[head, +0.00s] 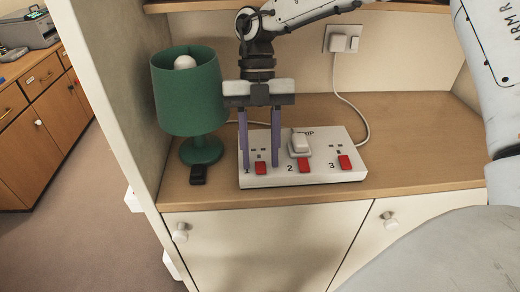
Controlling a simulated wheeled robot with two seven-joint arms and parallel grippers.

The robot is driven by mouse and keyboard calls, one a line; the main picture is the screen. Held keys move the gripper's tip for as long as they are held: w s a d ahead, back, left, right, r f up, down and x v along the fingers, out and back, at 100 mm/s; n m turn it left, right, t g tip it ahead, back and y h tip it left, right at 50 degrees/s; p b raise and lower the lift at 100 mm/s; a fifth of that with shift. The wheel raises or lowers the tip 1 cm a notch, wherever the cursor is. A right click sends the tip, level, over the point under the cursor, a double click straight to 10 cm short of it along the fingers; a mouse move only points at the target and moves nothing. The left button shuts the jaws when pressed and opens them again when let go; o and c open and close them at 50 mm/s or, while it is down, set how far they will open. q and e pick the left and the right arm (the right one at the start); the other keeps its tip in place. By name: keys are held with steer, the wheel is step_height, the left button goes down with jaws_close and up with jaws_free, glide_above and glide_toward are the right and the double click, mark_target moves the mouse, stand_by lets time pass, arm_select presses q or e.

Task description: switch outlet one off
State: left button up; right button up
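A white power strip (318,178) lies on the wooden desk surface, with three sockets numbered 1 to 3. Each has a red rocker switch at its front. The switch of outlet one (260,168) is at the left, the switch of outlet two (304,165) in the middle and the switch of outlet three (345,162) at the right. My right gripper (260,165) points down over outlet one. Its two purple fingers are apart, one on each side of the switch, with nothing held. I cannot tell whether the tips touch the strip. My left gripper is not in view.
A white plug (300,144) sits in outlet two. A green lamp (188,95) stands left of the gripper, close to it, with a small black object (198,175) in front. A wall socket (343,39) with a cable is behind. The desk (420,150) is clear at right.

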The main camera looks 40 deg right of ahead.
jaws_close()
steer(key=shift+f+b, duration=0.15)
steer(key=shift+b, duration=0.25)
steer(key=b, duration=0.2)
steer(key=t+h+b, duration=0.1)
steer(key=b, duration=0.1)
steer(key=shift+s+a+f+t, duration=0.15)
steer(key=shift+a+t, duration=0.05)
steer(key=shift+t, duration=0.1)
steer(key=shift+s+a+r+t+h+b, duration=0.1)
steer(key=shift+r+t+h+b, duration=0.15)
steer(key=shift+b, duration=0.4)
steer(key=shift+s+t+h+b, duration=0.15)
steer(key=shift+t+b, duration=0.2)
steer(key=shift+b, duration=0.25)
steer(key=shift+r, duration=0.15)
jaws_free()
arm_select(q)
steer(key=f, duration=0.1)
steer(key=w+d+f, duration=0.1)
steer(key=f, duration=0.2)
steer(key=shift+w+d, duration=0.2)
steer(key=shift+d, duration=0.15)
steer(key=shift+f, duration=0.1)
